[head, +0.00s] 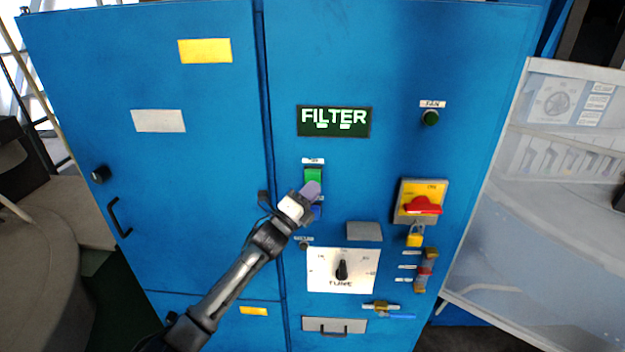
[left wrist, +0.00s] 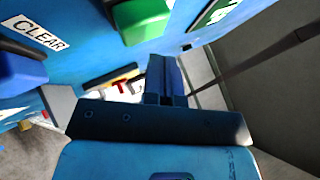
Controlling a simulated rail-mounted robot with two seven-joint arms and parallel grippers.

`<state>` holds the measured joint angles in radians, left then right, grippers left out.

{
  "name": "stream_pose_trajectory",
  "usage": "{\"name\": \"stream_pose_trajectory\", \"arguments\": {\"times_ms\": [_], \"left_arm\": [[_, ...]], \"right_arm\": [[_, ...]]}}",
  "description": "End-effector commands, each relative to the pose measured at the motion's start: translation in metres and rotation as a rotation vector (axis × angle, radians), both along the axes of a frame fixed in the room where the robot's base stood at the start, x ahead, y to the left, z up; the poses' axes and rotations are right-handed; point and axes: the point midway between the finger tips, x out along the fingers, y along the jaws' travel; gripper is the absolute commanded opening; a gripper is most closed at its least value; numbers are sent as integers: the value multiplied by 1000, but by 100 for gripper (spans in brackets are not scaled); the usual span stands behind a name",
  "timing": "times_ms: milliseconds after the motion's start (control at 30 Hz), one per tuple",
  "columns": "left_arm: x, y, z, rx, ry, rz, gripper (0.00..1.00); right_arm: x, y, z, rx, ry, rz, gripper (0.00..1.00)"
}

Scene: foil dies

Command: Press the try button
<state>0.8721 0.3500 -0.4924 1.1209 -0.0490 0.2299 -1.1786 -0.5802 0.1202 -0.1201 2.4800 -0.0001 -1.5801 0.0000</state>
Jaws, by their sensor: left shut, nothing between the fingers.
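The blue cabinet front carries a green push button (head: 313,175) with a small white label above it, too small to read. A blue button (head: 316,213) sits just below it, partly hidden by my left gripper. In the left wrist view, a blue button (left wrist: 18,72) is near a label reading CLEAR, and a green button (left wrist: 140,20) is at the top. I cannot read a TRY label. My left gripper (head: 313,189) is shut and empty, its tip overlapping the green button's lower edge; its fingers (left wrist: 166,78) show below the green button. Contact is unclear. My right gripper is not in view.
A FILTER display (head: 334,121) is above the buttons. A TUNE dial (head: 342,270) is below. A door handle (head: 118,217) projects at left.

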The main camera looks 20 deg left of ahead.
Motion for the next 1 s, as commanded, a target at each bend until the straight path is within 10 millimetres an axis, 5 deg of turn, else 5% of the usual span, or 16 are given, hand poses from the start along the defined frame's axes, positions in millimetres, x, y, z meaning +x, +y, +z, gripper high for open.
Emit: {"name": "stream_pose_trajectory", "arguments": {"times_ms": [533, 1000], "left_arm": [[-42, -13, 1, 0, 0, -1, 0], [-48, -14, 0, 0, 0, 0, 0]], "right_arm": [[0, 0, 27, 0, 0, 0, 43], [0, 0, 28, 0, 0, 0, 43]]}}
